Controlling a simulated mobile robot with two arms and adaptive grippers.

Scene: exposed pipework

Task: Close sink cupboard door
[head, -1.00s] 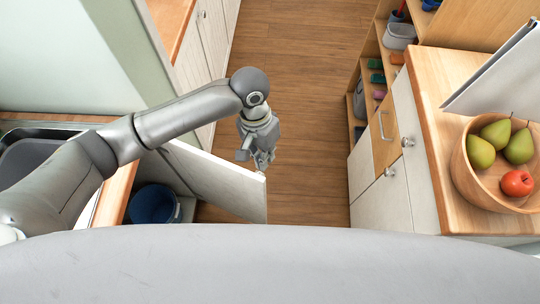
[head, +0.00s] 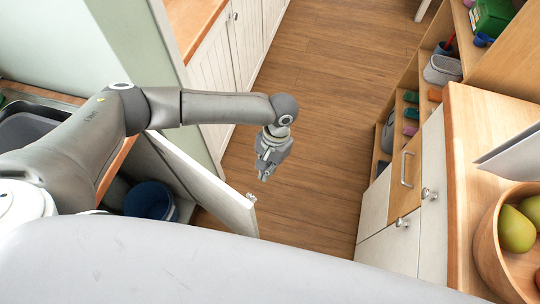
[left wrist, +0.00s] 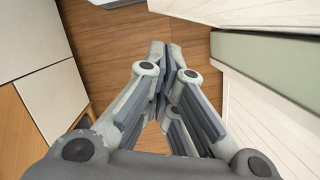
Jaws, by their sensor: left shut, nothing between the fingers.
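The sink cupboard door (head: 205,180) is a white panel standing open at the left, with a small knob (head: 251,197) near its free end. The cupboard under the sink is open behind it, with a dark blue bucket (head: 150,200) inside. My left gripper (head: 265,176) is shut and empty. In the head view it appears beyond the door's free end, apart from the door. In the left wrist view the fingertips (left wrist: 162,47) are together above the wooden floor. My right gripper is not in view.
The sink (head: 30,130) is set in a wooden counter at the left. White cabinets (head: 240,50) stand farther back. At the right are drawers (head: 405,180), shelves (head: 440,70) and a fruit bowl (head: 490,240). The wooden floor between is clear.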

